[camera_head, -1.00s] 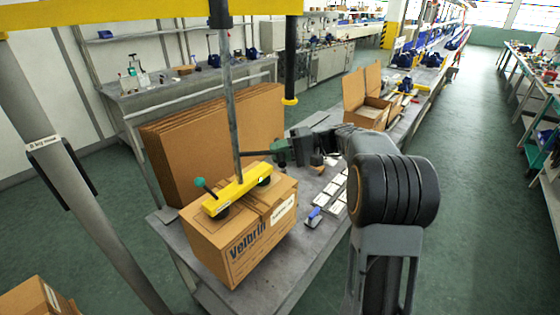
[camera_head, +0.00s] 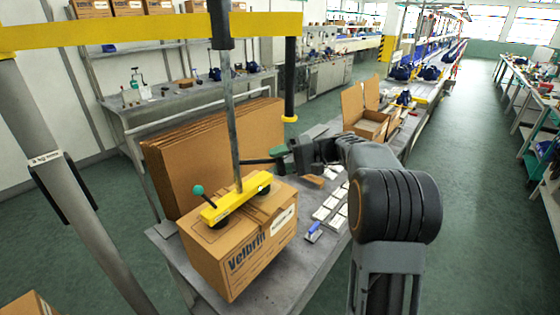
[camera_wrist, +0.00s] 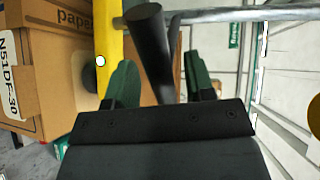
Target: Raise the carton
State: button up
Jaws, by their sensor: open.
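The carton (camera_head: 238,250) is a brown box marked "Velbrin", upright on the grey table. It also shows at the left of the wrist view (camera_wrist: 60,75). A yellow lifting bar (camera_head: 232,197) with dark pads sits on its top, below a grey rod from the yellow beam (camera_head: 150,30). A lever with a green knob (camera_head: 198,190) rises from the bar. My gripper (camera_head: 264,157) is open, above the table to the right of the bar. In the wrist view, a dark cylinder (camera_wrist: 148,45) appears between its green fingers (camera_wrist: 158,65); I cannot tell whether they touch it.
Flat cardboard sheets (camera_head: 205,150) stand behind the carton. White blocks (camera_head: 328,205), a blue-handled tool (camera_head: 314,231) and an open box (camera_head: 368,120) occupy the table to the right.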

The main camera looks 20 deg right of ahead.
jog(key=b+v, duration=0.2)
jog(key=v, duration=1.1)
jog(key=shift+d, duration=0.35)
jog(key=shift+w+r, duration=0.1)
jog(key=shift+r, duration=0.05)
jog(key=s+a+f+m+h, duration=0.1)
jog(key=s+f+m+h, duration=0.2)
jog(key=f+m+h, duration=0.7)
jog(key=s+a+f+n+h, duration=0.2)
jog(key=s+a+n, duration=0.4)
jog(key=s, duration=0.3)
jog(key=s+a+f+n+t+h, duration=0.1)
jog(key=s+a+f+n+h, duration=0.2)
jog(key=s+a+n, duration=0.2)
jog(key=s+a, duration=0.1)
jog(key=s, duration=0.2)
jog(key=shift+s+f+n+t+h, duration=0.15)
jog(key=shift+s+n+t+h, duration=0.15)
jog(key=shift+s+n, duration=0.1)
jog(key=shift+c, duration=0.4)
